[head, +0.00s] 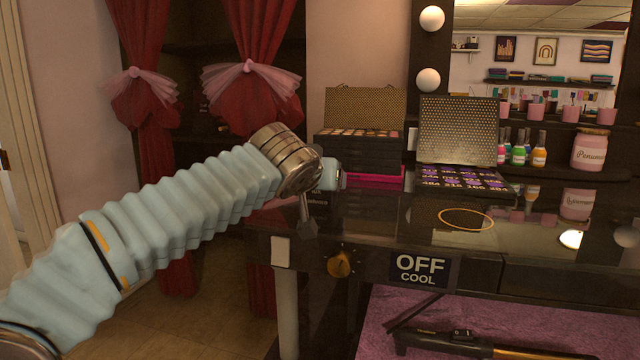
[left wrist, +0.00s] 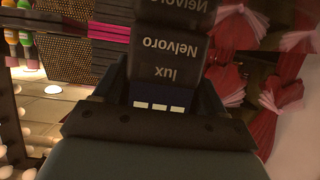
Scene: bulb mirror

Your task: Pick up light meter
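In the left wrist view a black light meter (left wrist: 160,45), marked "Nelvoro" and "lux" in upside-down white letters, lies between the fingers of my left gripper (left wrist: 162,75). A blue strip with white blocks shows at its near end. The dark fingers flank it closely on both sides with no clear gap, so the gripper looks shut on it. In the head view my left arm reaches in from the left to the counter's left end. My right gripper is not in view.
The dark counter (head: 400,225) holds palette cases (head: 358,145), an open purple palette (head: 465,178), several bottles (head: 518,155) and a pink jar (head: 592,150). Red curtains (head: 262,90) hang behind. A dark tool (head: 440,338) lies on purple cloth below.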

